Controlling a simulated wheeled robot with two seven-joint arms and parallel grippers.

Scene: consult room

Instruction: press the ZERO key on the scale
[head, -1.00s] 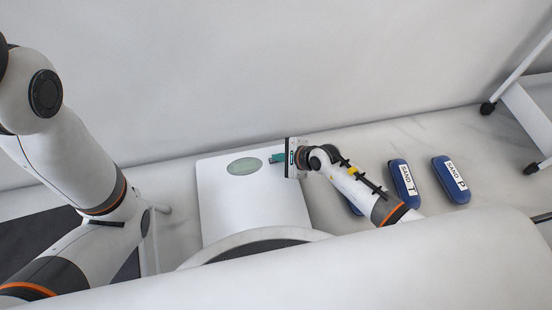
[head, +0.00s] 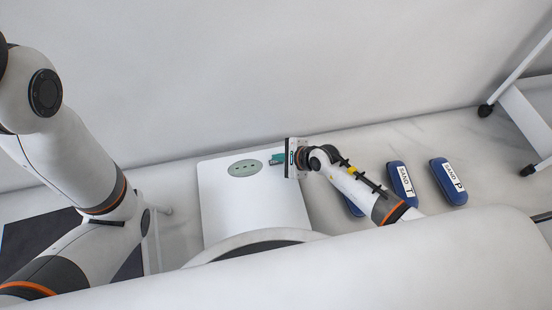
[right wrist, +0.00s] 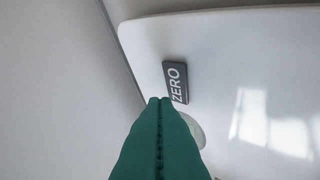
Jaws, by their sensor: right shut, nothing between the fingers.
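The white scale (head: 235,210) lies on the floor by the wall. Its oval greenish display (head: 245,168) shows a few small dark marks. My right gripper (head: 272,160) is over the scale's far right corner, just right of the display. In the right wrist view its green fingers (right wrist: 160,102) are shut and empty, with their tips at the lower edge of the dark ZERO key (right wrist: 175,82). I cannot tell whether they touch it. The key is hidden in the head view. My left arm shows at the left, but its gripper is out of view.
Blue sandbags marked T (head: 402,183) and P (head: 448,181) lie right of my right arm; another blue one (head: 352,207) is partly hidden by it. The wall (head: 250,70) rises close behind the scale. A wheeled white stand (head: 525,110) is at far right.

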